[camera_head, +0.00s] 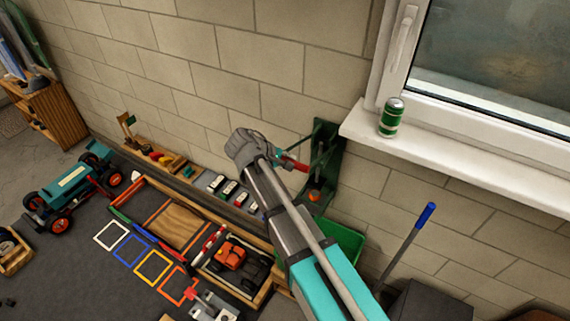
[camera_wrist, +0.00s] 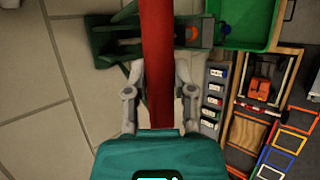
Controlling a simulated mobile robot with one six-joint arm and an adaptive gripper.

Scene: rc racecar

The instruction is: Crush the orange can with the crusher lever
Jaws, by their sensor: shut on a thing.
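The green can crusher (camera_head: 329,160) is fixed to the block wall below the window sill. It also shows in the wrist view (camera_wrist: 117,38). Its red lever handle (camera_head: 294,164) sticks out toward my gripper (camera_head: 281,161). In the wrist view, the red handle (camera_wrist: 157,50) runs between the two fingers of my gripper (camera_wrist: 160,92), which is shut on it. The orange can (camera_head: 314,195) sits low in the crusher, partly hidden by its frame. In the wrist view, only a small part of the orange can (camera_wrist: 193,33) shows beside the handle.
A green bin (camera_head: 348,241) stands below the crusher. A green can (camera_head: 391,118) stands on the white sill (camera_head: 450,150). A blue-handled rod (camera_head: 408,240) leans at the right. Wooden trays with toy vehicles (camera_head: 230,255) lie below left.

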